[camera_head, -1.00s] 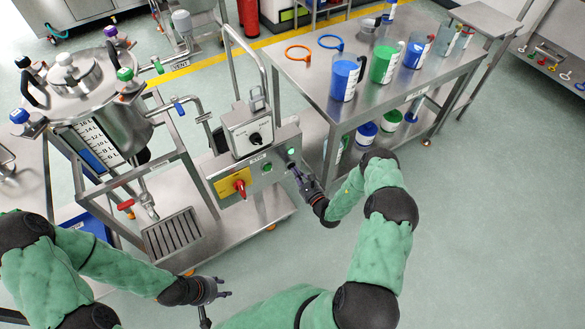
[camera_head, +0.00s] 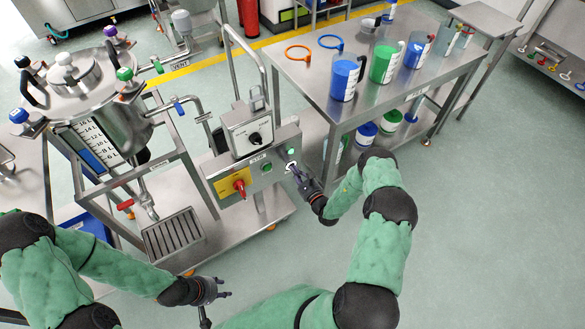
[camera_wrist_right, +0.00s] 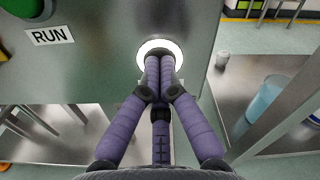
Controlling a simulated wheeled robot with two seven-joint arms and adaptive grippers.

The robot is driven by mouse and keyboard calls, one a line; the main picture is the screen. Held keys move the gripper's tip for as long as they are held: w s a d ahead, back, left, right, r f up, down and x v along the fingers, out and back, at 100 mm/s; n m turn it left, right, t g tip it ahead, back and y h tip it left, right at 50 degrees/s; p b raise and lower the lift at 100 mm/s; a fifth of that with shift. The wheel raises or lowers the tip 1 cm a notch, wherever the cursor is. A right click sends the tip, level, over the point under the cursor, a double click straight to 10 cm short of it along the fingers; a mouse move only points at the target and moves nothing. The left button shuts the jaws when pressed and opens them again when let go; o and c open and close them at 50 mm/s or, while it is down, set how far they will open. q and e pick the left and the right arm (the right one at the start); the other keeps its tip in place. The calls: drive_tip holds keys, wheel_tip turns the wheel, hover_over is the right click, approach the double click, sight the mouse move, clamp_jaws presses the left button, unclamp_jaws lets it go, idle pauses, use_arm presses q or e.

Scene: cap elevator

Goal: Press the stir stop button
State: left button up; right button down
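The control panel (camera_head: 230,182) on the steel cart carries a red rotary switch on a yellow plate (camera_head: 234,186) and green buttons. In the right wrist view, a bright white ring (camera_wrist_right: 173,45) surrounds a button on the panel's face. The button's centre is hidden behind my right gripper (camera_wrist_right: 160,62), whose fingers are shut together, empty, with their tips at the ring. I cannot tell whether they touch it. In the head view, my right gripper (camera_head: 297,171) is at the panel's right end. My left gripper (camera_head: 226,288) hangs empty below the cart, fingers apart.
A green button (camera_wrist_right: 22,8) with a RUN label (camera_wrist_right: 50,36) sits left of the ring. A steel vessel (camera_head: 95,100) stands on the left. A steel table (camera_head: 385,105) with several jugs stands right of the panel. Floor at the right is clear.

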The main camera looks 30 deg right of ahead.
drive_tip(key=shift+s, duration=0.1)
drive_tip(key=s+p, duration=0.1)
drive_tip(key=s, duration=0.4)
drive_tip(key=shift+s+d, duration=0.15)
drive_tip(key=shift+d, duration=0.05)
idle(0.4)
idle(0.6)
